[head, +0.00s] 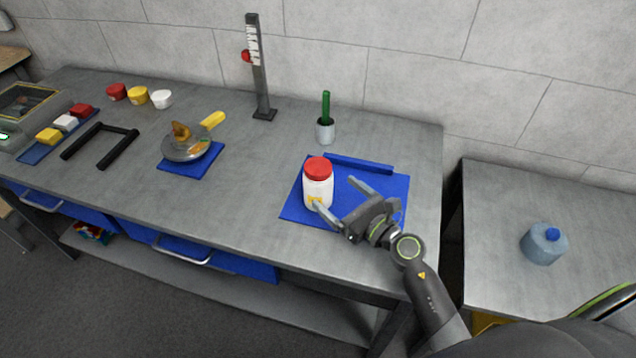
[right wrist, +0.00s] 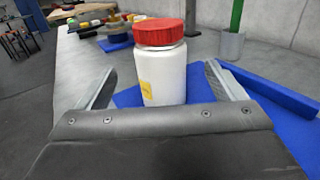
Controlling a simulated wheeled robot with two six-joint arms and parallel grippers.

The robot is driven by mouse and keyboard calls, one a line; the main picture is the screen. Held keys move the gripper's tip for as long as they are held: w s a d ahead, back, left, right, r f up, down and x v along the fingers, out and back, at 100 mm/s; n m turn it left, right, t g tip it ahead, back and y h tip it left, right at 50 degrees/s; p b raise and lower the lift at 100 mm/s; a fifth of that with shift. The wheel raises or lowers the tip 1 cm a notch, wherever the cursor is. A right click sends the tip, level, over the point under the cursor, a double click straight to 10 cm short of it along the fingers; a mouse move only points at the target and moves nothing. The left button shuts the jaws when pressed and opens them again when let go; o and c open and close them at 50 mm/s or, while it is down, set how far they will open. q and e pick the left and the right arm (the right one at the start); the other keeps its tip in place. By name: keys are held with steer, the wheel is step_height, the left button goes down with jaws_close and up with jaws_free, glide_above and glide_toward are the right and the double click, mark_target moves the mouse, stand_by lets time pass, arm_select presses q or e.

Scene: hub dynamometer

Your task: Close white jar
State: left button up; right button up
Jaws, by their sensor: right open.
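The white jar (head: 318,192) stands upright on the blue mat (head: 296,211) near the right end of the workbench. A red lid (head: 318,168) sits on top of it; I cannot tell whether it is screwed tight. My right gripper (head: 338,199) is open, just to the right of the jar, with its fingers pointing toward it. In the right wrist view the jar (right wrist: 163,80) and its red lid (right wrist: 158,32) stand upright ahead, between the spread fingers (right wrist: 160,85). A yellow label shows on the jar's side. My left gripper is not in view.
A blue bar (head: 358,163) lies behind the jar. A grey cup with a green handle (head: 325,130) stands farther back. A pan (head: 187,144) and a black frame (head: 100,146) lie to the left. A blue jug (head: 543,245) stands on the right table.

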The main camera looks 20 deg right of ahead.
mark_target(328, 186)
steer(key=shift+x, duration=1.95)
steer(key=shift+w+r, duration=0.1)
steer(key=x, duration=0.1)
steer(key=p+x, duration=0.1)
steer(key=x, duration=0.2)
steer(key=shift+w+a+r, duration=0.1)
steer(key=shift+w+r, duration=0.1)
steer(key=shift+r, duration=0.1)
steer(key=shift+w+a, duration=0.1)
steer(key=shift+w, duration=0.2)
steer(key=c, duration=1.4)
